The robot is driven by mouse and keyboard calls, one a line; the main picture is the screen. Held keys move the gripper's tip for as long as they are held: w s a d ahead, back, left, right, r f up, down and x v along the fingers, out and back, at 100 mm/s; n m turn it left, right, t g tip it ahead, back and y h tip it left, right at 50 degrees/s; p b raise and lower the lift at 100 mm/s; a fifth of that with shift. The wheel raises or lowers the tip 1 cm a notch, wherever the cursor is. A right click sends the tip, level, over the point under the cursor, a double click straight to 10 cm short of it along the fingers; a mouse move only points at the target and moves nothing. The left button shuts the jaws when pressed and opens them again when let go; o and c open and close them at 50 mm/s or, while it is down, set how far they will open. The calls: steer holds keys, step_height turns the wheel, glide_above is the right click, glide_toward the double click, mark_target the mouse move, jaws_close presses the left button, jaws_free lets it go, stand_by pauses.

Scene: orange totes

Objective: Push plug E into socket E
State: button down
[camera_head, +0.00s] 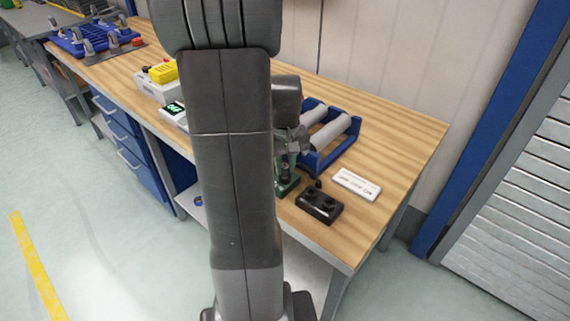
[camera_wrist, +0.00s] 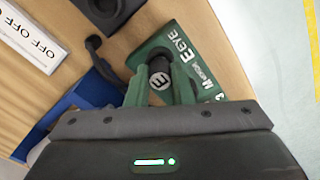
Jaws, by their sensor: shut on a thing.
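Plug E (camera_wrist: 159,82) is a black round plug with a white letter E on its end. My gripper (camera_wrist: 160,73) is shut on it, with one green finger on each side. In the wrist view, the plug is over or against a dark green block (camera_wrist: 185,45) with white lettering that reads in part "E EYE". The socket itself is hidden under the plug and fingers, so I cannot tell how deep the plug is. In the head view my gripper (camera_head: 286,166) is low over the green block (camera_head: 287,187), partly behind my arm.
A blue rack with grey rollers (camera_head: 330,133) stands behind. A black cable end (camera_wrist: 95,43) lies near the block. The bench's right end is clear.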

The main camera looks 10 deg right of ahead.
steer(key=c, duration=1.2)
jaws_free()
step_height(320, 180, up, 14)
steer(key=shift+f, duration=0.15)
step_height(320, 180, down, 14)
steer(key=shift+r, duration=0.25)
